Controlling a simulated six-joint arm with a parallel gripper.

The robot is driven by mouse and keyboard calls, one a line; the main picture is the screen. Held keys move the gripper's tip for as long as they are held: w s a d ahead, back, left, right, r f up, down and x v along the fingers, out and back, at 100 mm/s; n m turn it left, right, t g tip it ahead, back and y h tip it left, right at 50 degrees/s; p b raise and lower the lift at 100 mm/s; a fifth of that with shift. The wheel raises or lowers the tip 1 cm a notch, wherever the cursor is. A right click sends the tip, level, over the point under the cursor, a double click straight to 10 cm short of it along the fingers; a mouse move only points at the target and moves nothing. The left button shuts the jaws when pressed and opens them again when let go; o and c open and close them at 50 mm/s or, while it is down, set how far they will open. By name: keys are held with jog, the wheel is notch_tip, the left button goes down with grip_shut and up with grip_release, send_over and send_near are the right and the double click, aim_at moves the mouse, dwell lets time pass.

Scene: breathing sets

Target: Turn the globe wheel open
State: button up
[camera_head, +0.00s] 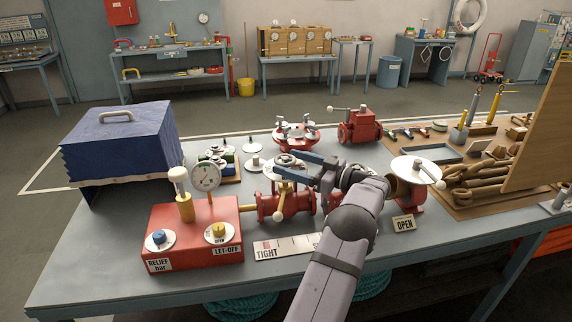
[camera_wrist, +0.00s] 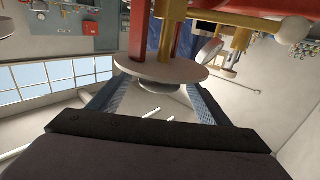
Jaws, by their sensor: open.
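My gripper (camera_head: 277,162) is open, its two blue fingers pointing left at a pale round wheel (camera_head: 288,165) on top of the middle red valve (camera_head: 290,203). The fingers partly cover this wheel. A brass handle with a pale knob hangs at its front. In the wrist view a pale disc (camera_wrist: 160,69) sits between and just beyond the fingers of my gripper (camera_wrist: 158,97); I cannot tell whether they touch it. Another red valve (camera_head: 407,200) to the right carries a white disc with a crank handle, beside an OPEN sign (camera_head: 404,224). No label names the globe wheel.
A red box with a gauge (camera_head: 195,230) stands left of the middle valve. A TIGHT plate (camera_head: 282,248) lies in front. A blue-covered case (camera_head: 120,143) is at the left. Red valves (camera_head: 360,127) stand behind. Chain (camera_head: 480,180) and a wooden board (camera_head: 540,130) are at the right.

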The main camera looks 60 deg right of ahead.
jog(key=shift+s+d+b, duration=0.2)
jog(key=shift+s+b, duration=0.65)
jog(key=shift+s, duration=1.7)
jog(key=shift+r, duration=0.1)
notch_tip(320, 180, up, 10)
jog(key=p, duration=0.4)
send_over(292, 163)
jog(key=s+a, duration=0.3)
jog(key=f+m+h, duration=0.1)
jog(key=f+h, duration=0.1)
jog(key=f, duration=0.1)
jog(key=s+d+f+m+h, duration=0.1)
jog(key=f+m+h, duration=0.1)
jog(key=f, duration=0.1)
jog(key=f+m+h, duration=0.2)
jog(key=f, duration=0.1)
jog(key=shift+s+d+f+g+h, duration=0.15)
jog(key=shift+d+g+h, duration=0.15)
jog(key=shift+h, duration=0.1)
jog(key=shift+f, duration=0.15)
jog(key=shift+n, duration=0.3)
